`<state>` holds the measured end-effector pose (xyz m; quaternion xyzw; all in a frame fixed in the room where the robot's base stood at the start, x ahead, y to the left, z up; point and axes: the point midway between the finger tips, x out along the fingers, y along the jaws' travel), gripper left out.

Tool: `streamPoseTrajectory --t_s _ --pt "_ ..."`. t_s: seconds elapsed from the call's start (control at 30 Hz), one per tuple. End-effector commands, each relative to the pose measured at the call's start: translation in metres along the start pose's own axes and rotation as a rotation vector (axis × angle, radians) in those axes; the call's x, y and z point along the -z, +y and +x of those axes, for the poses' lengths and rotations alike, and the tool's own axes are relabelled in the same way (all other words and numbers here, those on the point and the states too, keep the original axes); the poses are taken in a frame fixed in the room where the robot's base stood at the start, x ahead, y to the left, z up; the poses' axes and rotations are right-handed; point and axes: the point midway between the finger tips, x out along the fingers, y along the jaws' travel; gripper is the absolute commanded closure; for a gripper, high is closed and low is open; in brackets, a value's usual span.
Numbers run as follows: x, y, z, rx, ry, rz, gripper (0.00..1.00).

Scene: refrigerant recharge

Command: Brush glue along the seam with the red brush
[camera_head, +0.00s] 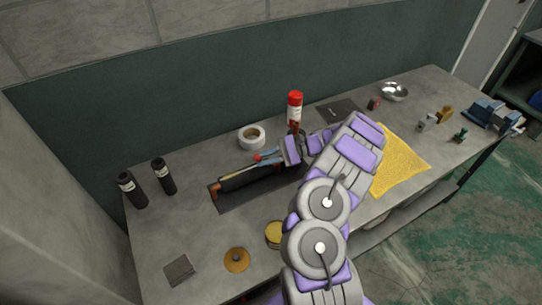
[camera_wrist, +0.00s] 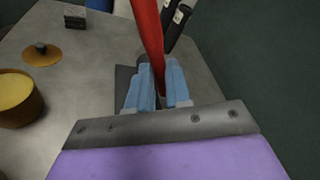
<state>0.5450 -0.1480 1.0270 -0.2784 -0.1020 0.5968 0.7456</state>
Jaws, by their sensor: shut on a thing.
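My gripper (camera_head: 267,159) is over the right part of a black foam-covered pipe (camera_head: 245,180) with copper-coloured ends, lying on a dark mat. In the wrist view its blue fingers (camera_wrist: 156,88) are shut on the red brush (camera_wrist: 147,30), whose red shaft runs up out of the picture. In the head view only a small red bit of the brush (camera_head: 257,157) shows beside the fingers. The bristles and the seam cannot be made out. An open tin with yellowish contents (camera_head: 274,234) stands in front of the mat; it also shows in the wrist view (camera_wrist: 16,100).
An orange-brown lid (camera_head: 237,260) and a grey square block (camera_head: 180,270) lie at the front left. Two black cylinders (camera_head: 163,176) stand at the left. A white tape roll (camera_head: 252,137) and a red-capped can (camera_head: 295,110) stand behind. A yellow cloth (camera_head: 402,162) lies right.

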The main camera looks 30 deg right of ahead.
Motion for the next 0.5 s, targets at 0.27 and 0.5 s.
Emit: streamPoseTrajectory --t_s 0.27,0.5 --pt "-0.002 0.002 0.01 0.0 -0.001 0.002 1.0" --pt "-0.008 0.004 0.026 0.001 -0.002 0.001 1.0"
